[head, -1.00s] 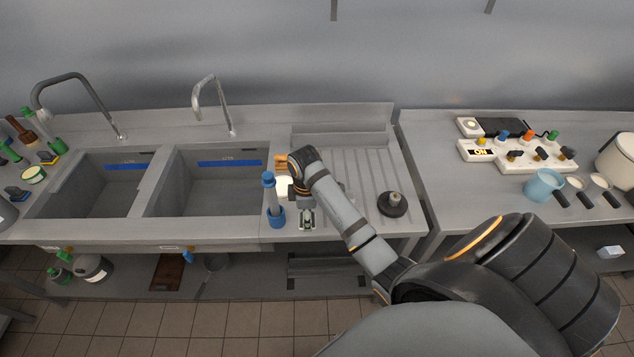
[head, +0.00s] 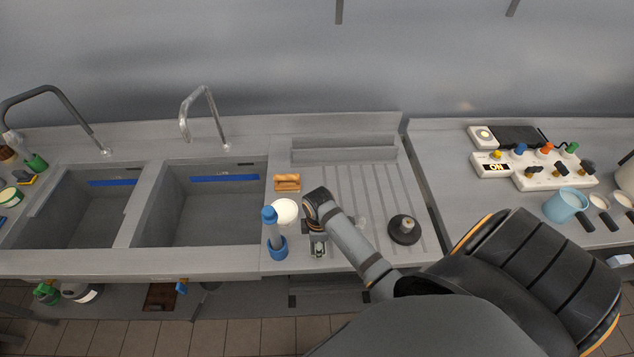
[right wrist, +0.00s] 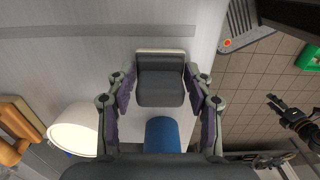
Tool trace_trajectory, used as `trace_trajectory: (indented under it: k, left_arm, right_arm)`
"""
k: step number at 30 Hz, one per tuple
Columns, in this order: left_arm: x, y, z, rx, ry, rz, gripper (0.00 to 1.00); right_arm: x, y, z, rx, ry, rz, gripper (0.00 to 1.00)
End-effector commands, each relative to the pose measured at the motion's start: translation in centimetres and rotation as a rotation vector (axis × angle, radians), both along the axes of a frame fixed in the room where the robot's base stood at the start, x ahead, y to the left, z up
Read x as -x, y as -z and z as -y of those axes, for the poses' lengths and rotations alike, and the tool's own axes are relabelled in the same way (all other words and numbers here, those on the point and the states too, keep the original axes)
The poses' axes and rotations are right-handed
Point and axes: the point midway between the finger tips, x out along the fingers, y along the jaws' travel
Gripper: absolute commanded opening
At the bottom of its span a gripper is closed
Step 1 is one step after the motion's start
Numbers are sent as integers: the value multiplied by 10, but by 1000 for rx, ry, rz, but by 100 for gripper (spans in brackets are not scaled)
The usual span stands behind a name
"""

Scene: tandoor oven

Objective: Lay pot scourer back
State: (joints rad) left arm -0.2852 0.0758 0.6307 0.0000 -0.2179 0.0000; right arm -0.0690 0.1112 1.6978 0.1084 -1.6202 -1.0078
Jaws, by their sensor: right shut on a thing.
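A dark grey block with a pale edge, apparently the pot scourer (right wrist: 160,82), is between the fingers of my right gripper (right wrist: 160,102) in the right wrist view. In the head view this gripper (head: 318,246) is shut and points down near the front edge of the steel drainboard (head: 375,190), just right of the blue holder. Its hold on the block is small there, and I cannot tell whether the block touches the steel. My left gripper (right wrist: 276,105) appears small over the floor in the right wrist view; its jaw state is unclear. It is outside the head view.
The blue holder (head: 277,250) with a blue-topped upright item stands close left. Behind it are a white round container (head: 285,212) and a wooden brush (head: 287,182). A black round item (head: 405,229) stands to the right. Two sinks (head: 200,205) lie left.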

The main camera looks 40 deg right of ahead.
Motion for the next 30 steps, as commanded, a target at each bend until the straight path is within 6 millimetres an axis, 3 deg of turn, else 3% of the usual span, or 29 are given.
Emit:
trace_trajectory:
  k: [1,2,6,12,17,20,24,30]
  left_arm:
    - [-9,0,2,3,-1,13,40]
    - [-12,0,2,3,0,17,40]
    - [0,1,1,1,0,0,40]
    - [39,3,-2,-3,-2,-59,40]
    - [35,5,-2,-2,-1,-52,40]
    - [20,9,-3,-3,-1,-31,40]
    - [5,17,-4,-4,1,-7,40]
    - [12,28,-4,-5,1,-18,40]
  right_arm:
    - [2,3,-1,-3,1,-7,14]
    - [3,3,-1,-3,1,-7,56]
    - [2,3,-1,-3,1,-7,75]
    - [2,2,-1,-3,1,-6,75]
    - [1,-2,0,-2,1,-6,75]
    - [0,-16,0,-1,0,-2,75]
    - [0,-49,0,-1,-1,2,75]
    - [0,-94,0,-1,0,-2,75]
